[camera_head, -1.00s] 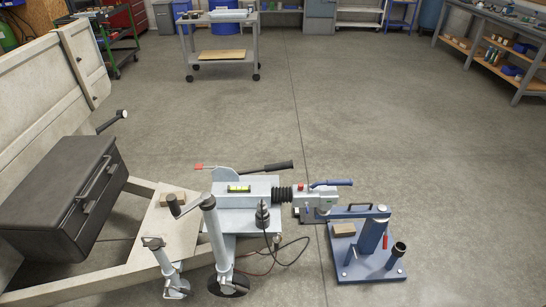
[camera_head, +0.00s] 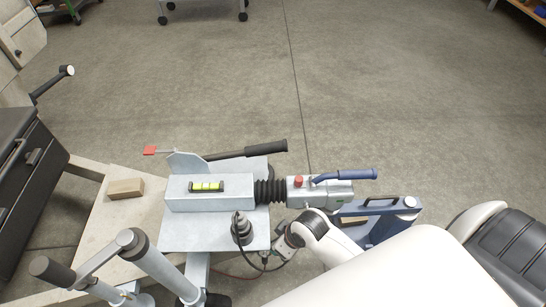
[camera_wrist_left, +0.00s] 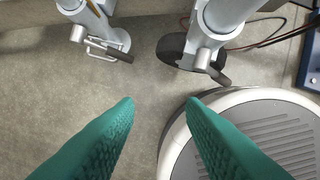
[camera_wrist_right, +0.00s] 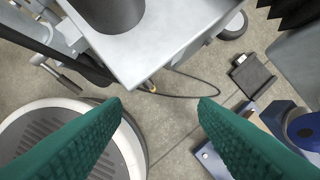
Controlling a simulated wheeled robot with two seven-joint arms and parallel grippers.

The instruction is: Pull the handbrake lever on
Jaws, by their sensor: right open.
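The handbrake lever (camera_head: 245,153) has a black grip pointing right and lies nearly level behind the grey coupling housing (camera_head: 190,200) in the head view. In the right wrist view my right gripper (camera_wrist_right: 160,101) is open and empty below the drawbar plate. My left gripper (camera_wrist_left: 160,100) is open and empty over the floor, out of the head view.
A blue-handled coupling head (camera_head: 325,190) with a black bellows (camera_head: 270,191) sits right of the housing. A yellow level (camera_head: 206,186) lies on the housing. A wooden block (camera_head: 126,188) and jockey-wheel crank (camera_head: 85,268) are left. The floor behind the lever is clear.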

